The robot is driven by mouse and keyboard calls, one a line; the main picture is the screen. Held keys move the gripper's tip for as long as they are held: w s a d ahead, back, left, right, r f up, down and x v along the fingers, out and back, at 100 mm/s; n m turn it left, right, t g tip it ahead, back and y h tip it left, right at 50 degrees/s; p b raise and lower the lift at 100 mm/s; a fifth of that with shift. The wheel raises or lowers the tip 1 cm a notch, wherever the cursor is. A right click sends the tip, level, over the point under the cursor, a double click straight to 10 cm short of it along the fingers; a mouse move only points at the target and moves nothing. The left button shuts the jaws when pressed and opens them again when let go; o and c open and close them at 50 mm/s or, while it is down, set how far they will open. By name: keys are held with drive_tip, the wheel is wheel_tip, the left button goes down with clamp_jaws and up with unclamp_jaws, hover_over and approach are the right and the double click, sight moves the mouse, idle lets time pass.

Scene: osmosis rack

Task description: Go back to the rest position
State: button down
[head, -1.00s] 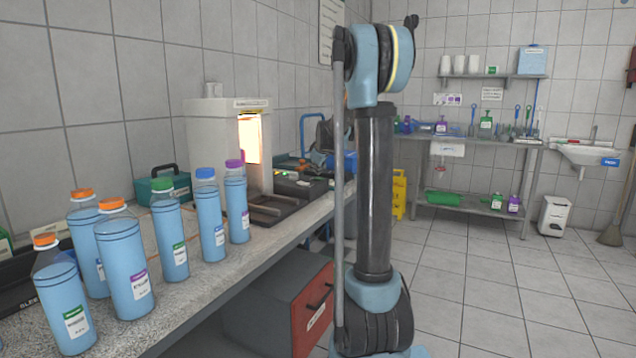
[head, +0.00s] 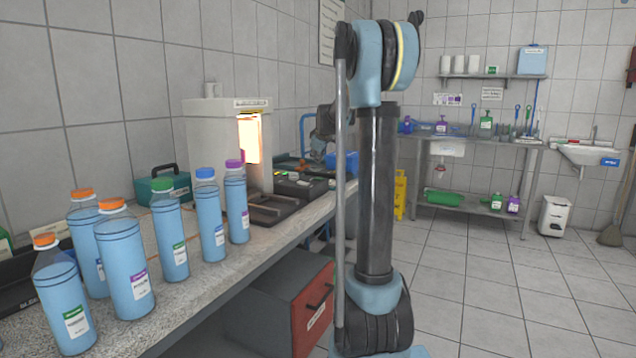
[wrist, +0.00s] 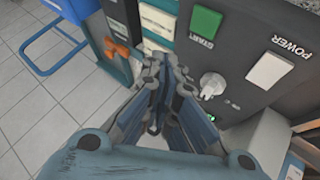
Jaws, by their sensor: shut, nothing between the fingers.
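My gripper (wrist: 165,75) is shut and empty in the wrist view, its fingertips together in the middle of the picture. Beyond and beside them is a dark control panel (wrist: 238,58) with a green START button (wrist: 205,24), a white POWER button (wrist: 270,70) and a grey knob (wrist: 212,86). I cannot tell whether the fingers touch the panel. In the head view my upright arm stands in the centre. A grey part of my arm's end shows just left of it, above the far end of the bench; the fingers cannot be made out there.
Several blue-filled bottles (head: 127,268) stand on the bench (head: 215,272) at the left. A white machine (head: 225,140) with a lit opening stands behind them. A red-fronted cabinet (head: 310,305) sits under the bench. The tiled floor (head: 490,290) at the right is clear.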

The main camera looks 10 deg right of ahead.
drive_tip(key=s+f+m+g, duration=0.2)
drive_tip(key=s+f, duration=0.2)
drive_tip(key=s, duration=1.1)
drive_tip(key=s+f+m+g, duration=0.1)
drive_tip(key=s+f+m, duration=0.25)
drive_tip(key=s, duration=1.15)
drive_tip(key=s+f+m+g, duration=0.1)
drive_tip(key=s+f, duration=0.4)
drive_tip(key=s, duration=0.3)
drive_tip(key=s+f+m+g, duration=0.1)
drive_tip(key=s+f+m, duration=0.1)
drive_tip(key=s+f, duration=0.4)
drive_tip(key=s+f+m+g+h, duration=0.1)
drive_tip(key=s+f, duration=0.4)
drive_tip(key=s, duration=0.7)
drive_tip(key=shift+s+d+f+g, duration=0.2)
drive_tip(key=shift+d+f+g, duration=0.15)
drive_tip(key=shift+d+g, duration=0.15)
drive_tip(key=shift+m, duration=0.25)
drive_tip(key=shift+w+f, duration=0.2)
drive_tip(key=shift+w, duration=0.3)
